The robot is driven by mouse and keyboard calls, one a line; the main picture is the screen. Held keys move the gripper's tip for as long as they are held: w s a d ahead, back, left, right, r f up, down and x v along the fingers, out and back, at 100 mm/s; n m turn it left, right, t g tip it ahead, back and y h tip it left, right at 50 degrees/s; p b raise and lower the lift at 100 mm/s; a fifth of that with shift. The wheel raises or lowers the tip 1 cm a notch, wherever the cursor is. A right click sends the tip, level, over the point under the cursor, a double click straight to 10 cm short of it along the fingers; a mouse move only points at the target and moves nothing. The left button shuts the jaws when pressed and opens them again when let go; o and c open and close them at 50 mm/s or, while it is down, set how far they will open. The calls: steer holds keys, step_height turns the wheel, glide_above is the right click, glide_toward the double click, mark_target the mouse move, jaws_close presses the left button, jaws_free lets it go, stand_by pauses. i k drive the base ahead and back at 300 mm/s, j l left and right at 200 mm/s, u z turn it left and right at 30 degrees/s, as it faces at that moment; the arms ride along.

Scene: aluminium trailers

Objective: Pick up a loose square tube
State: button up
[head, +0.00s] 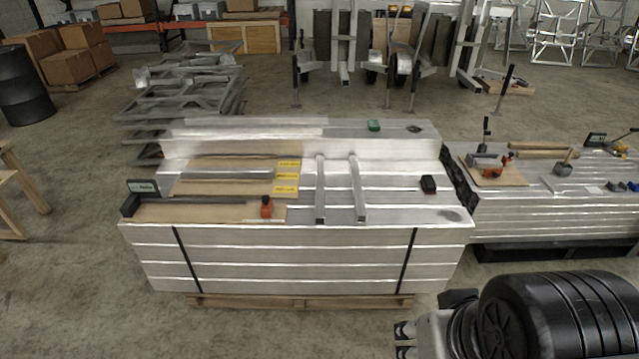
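Two short silver square tubes lie side by side, apart, on top of the strapped metal stack: the left tube (320,190) and the right tube (357,188). They point away from me, and their near ends lie close to the stack's front edge. My gripper (404,341) is at the bottom edge of the head view, in front of the stack and well apart from the tubes. Its two fingertips show a gap with nothing between them. The rest of the gripper is partly cut off by the frame.
The stack (290,262) sits on a wooden pallet (300,301). On top are yellow labels (287,176), an orange tool (266,207), a black item (428,184) and a raised ledge (300,148) behind. A second stack (550,218) stands right. Floor in front is clear.

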mark_target(320, 214)
steer(key=i+j, duration=0.15)
steer(key=i, duration=0.45)
steer(key=i+j, duration=0.2)
steer(key=i, duration=0.35)
steer(key=i+j, duration=0.15)
steer(key=i, duration=0.45)
steer(key=i+j, duration=0.2)
steer(key=i, duration=0.35)
